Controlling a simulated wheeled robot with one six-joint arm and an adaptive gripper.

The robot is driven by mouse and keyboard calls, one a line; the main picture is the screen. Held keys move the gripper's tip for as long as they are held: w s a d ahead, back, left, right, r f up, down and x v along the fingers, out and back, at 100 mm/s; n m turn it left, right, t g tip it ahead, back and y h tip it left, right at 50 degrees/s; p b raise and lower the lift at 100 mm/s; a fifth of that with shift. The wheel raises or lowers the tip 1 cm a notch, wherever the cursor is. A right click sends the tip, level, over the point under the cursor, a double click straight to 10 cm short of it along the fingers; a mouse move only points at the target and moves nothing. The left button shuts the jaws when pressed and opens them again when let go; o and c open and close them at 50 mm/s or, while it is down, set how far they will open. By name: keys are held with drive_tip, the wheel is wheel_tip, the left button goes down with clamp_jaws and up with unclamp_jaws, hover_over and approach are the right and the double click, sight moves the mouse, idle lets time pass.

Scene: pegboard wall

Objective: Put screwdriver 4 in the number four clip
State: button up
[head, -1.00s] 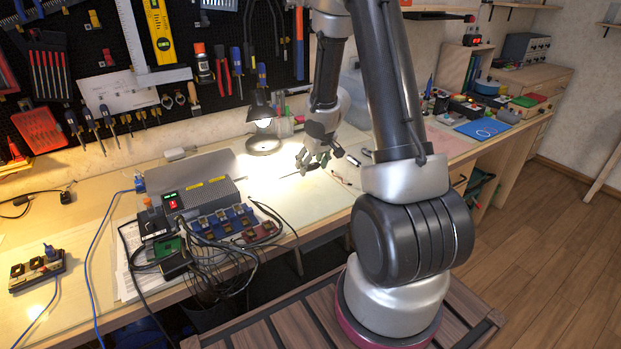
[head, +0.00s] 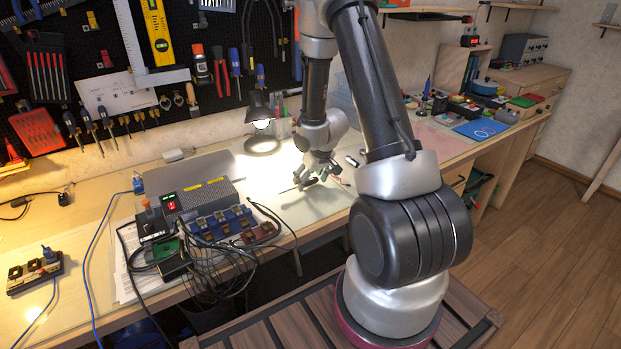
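My gripper (head: 320,176) points down at the lit mat on the workbench, right of the lamp. A dark-handled tool with a thin shaft (head: 308,182), probably a screwdriver, lies at its fingertips. I cannot read a number on it. The fingers look spread, but they are small and dark, and I cannot tell whether they touch the handle. Several screwdrivers (head: 106,122) hang in a row low on the pegboard (head: 210,115). No clip numbers are readable, so I cannot pick out the number four clip.
A desk lamp (head: 262,144) stands close left of my gripper. A grey power unit (head: 205,196), blue parts trays (head: 222,224) and loose black cables (head: 215,262) crowd the bench front. Pliers (head: 221,70) and a yellow level (head: 159,32) hang on the pegboard. The left bench has some clear room.

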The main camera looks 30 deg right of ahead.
idle(0.3)
drive_tip(key=s+d+r+m+h, duration=0.15)
drive_tip(key=s+r, duration=0.25)
drive_tip(key=r, duration=0.6)
drive_tip(key=s+d+r+h, duration=0.15)
drive_tip(key=s+r, duration=0.35)
drive_tip(key=r, duration=0.5)
drive_tip(key=s+d+r+h, duration=0.15)
drive_tip(key=s+r, duration=0.25)
drive_tip(key=r, duration=0.6)
drive_tip(key=s+a+r+y, duration=0.2)
drive_tip(key=s+a+y, duration=0.2)
drive_tip(key=s+a, duration=0.8)
drive_tip(key=s+n, duration=0.1)
drive_tip(key=s, duration=0.3)
drive_tip(key=shift+s+r, duration=0.15)
drive_tip(key=shift+r, duration=0.25)
drive_tip(key=shift+o, duration=0.4)
drive_tip(key=shift+d, duration=0.1)
